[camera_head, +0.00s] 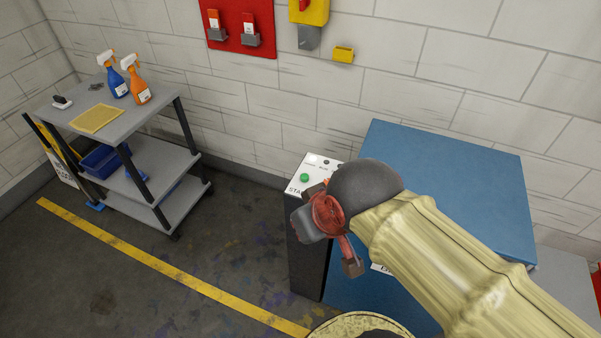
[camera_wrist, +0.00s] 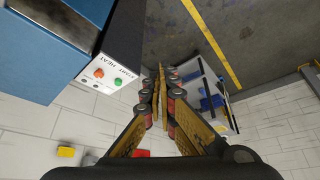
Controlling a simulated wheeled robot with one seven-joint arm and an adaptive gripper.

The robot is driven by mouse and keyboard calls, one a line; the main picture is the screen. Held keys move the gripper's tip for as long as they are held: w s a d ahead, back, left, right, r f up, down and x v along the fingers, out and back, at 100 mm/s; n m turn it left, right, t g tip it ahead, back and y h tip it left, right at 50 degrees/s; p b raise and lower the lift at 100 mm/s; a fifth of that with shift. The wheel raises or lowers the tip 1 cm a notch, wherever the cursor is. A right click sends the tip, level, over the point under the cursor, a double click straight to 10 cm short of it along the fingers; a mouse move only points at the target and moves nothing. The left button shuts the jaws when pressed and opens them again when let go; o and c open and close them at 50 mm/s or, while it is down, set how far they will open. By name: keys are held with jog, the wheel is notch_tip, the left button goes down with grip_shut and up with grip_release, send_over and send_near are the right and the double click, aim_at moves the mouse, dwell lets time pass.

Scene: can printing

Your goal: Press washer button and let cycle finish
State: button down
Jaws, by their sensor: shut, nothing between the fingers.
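The blue washer (camera_head: 455,165) stands right of centre in the head view, and its blue side (camera_wrist: 45,45) shows at upper left in the wrist view. A pale control panel (camera_head: 298,187) at its left has a green button (camera_head: 304,178). The wrist view shows the panel (camera_wrist: 110,65) with a red-orange button (camera_wrist: 98,73) and a green button (camera_wrist: 118,83). My gripper (camera_wrist: 160,72) is shut and empty, its fingers meeting beside the panel and apart from it. In the head view my gripper (camera_head: 320,217) hides part of the panel.
A grey cart (camera_head: 150,120) with a blue spray bottle (camera_head: 117,82), an orange spray bottle (camera_head: 138,85) and a blue bin (camera_head: 102,158) stands at left. A red wall board (camera_head: 240,22) hangs behind. Open floor with a yellow line (camera_head: 150,262) lies between cart and washer.

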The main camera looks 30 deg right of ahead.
jog(key=w+d+r+n+t+h+p, duration=0.1)
jog(key=w+d+r+h+p, duration=0.15)
jog(key=w+d+p, duration=0.35)
jog(key=w+d+r+n+h+p, duration=0.1)
jog(key=w+d+r, duration=0.2)
jog(key=w+d, duration=0.3)
jog(key=n+t+y+p, duration=0.2)
jog(key=n+y+p, duration=0.5)
jog(key=n+p, duration=0.65)
send_over(303, 177)
jog(key=p, duration=0.3)
notch_tip(303, 177, down, 13)
jog(key=m, duration=0.3)
jog(key=shift+s+n, duration=0.1)
jog(key=shift+n, duration=0.15)
jog(key=shift+f+b, duration=0.1)
jog(key=shift+b, duration=0.3)
notch_tip(303, 177, down, 8)
jog(key=b, duration=0.7)
jog(key=shift+r, duration=0.2)
jog(key=shift+f+b, duration=0.45)
